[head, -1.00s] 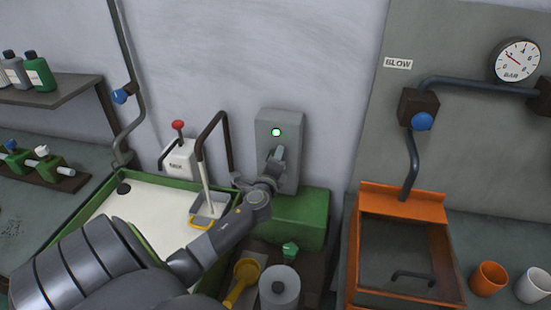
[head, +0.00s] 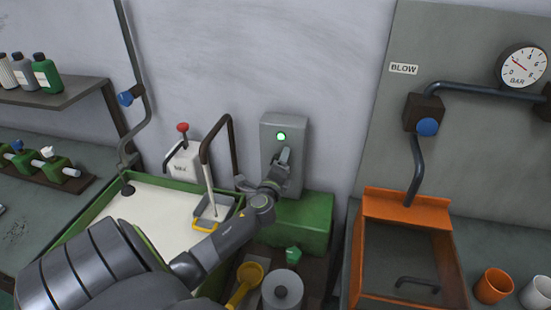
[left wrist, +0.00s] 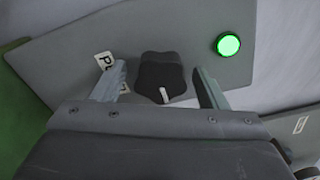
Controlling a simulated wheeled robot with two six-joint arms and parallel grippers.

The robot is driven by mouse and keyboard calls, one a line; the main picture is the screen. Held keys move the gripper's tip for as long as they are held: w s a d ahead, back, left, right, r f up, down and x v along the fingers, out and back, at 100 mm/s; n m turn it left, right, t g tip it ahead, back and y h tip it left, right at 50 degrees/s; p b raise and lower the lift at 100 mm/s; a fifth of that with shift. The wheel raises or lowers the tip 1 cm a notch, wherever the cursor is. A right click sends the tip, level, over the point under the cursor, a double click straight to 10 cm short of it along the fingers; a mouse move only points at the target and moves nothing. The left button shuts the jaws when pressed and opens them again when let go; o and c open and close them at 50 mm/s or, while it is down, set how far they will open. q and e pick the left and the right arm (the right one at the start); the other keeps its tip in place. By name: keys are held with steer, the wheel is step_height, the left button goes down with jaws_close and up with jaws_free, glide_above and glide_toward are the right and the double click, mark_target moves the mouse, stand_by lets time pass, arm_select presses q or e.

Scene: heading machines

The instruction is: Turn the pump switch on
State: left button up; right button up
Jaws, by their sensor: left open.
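The pump switch box (head: 270,130) is a grey box on the wall above a green housing, with a lit green lamp (head: 281,136). My left gripper (head: 268,172) is at the front of the box and hides the knob in the head view. In the left wrist view the black lobed knob (left wrist: 161,75) has a white mark at its lower edge. It sits between the two spread fingers of my left gripper (left wrist: 163,88), with gaps on both sides. The lit green lamp (left wrist: 228,45) is at its upper right. My right gripper is not in view.
A green-rimmed tank (head: 95,205) of pale liquid lies below my left arm. A white box with a red-topped lever (head: 183,150) and a bent dark pipe (head: 232,150) stand left of the switch box. An orange-framed bin (head: 405,208) is at right.

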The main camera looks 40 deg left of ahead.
arm_select(q)
steer(key=b+v, duration=0.3)
steer(key=v, duration=1.4)
steer(key=shift+s+r, duration=0.1)
